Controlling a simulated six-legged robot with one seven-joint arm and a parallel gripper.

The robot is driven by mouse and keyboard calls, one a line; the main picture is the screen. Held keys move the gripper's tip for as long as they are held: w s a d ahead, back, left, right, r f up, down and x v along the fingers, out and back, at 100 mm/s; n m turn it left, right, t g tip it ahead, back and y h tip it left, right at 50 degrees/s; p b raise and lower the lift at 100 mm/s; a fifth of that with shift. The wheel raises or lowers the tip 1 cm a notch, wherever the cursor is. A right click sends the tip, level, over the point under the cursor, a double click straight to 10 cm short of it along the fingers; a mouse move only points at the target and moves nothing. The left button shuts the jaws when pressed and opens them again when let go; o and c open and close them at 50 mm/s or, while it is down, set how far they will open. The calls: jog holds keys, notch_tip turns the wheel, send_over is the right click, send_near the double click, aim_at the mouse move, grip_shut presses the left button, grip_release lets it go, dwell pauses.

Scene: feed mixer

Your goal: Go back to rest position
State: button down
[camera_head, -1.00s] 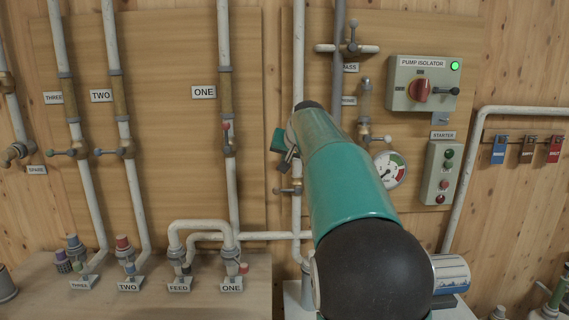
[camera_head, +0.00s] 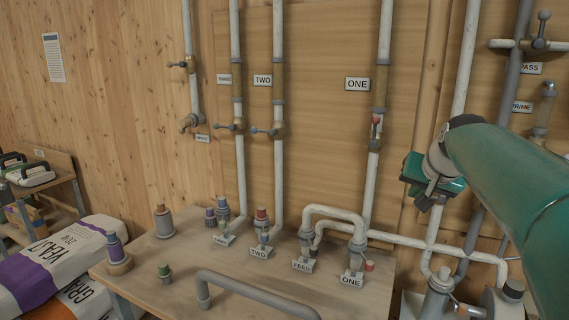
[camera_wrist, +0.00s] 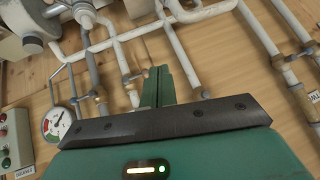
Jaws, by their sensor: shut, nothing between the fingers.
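My gripper (camera_head: 432,184) hangs at the right of the head view, at the end of my green arm, in front of the pipes on the wooden wall. In the wrist view my gripper's fingers (camera_wrist: 158,88) are together and empty, with pipes behind them. No object is held. Part of the gripper is hidden by the arm's wrist in the head view.
Pipes labelled ONE (camera_head: 357,84), TWO (camera_head: 262,80) and THREE run down the wall to a bench (camera_head: 180,262). The bench carries a bent grey pipe (camera_head: 250,292) and several capped fittings. Feed sacks (camera_head: 55,262) lie at the left. A gauge (camera_wrist: 57,124) shows in the wrist view.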

jog(key=s+a+f+n+g, duration=0.1)
jog(key=s+a+f, duration=0.3)
jog(key=s, duration=0.5)
jog(key=s+a+f+n+g, duration=0.1)
jog(key=s+a+f+n, duration=0.1)
jog(key=s+a+f, duration=0.3)
jog(key=s+a+f+n+g, duration=0.1)
jog(key=s+a+f, duration=0.3)
jog(key=s+f, duration=0.4)
jog(key=s, duration=0.5)
jog(key=shift+a+f+n+y, duration=0.2)
jog(key=shift+a+n+y, duration=0.05)
jog(key=shift+n+y, duration=0.05)
jog(key=shift+w, duration=0.1)
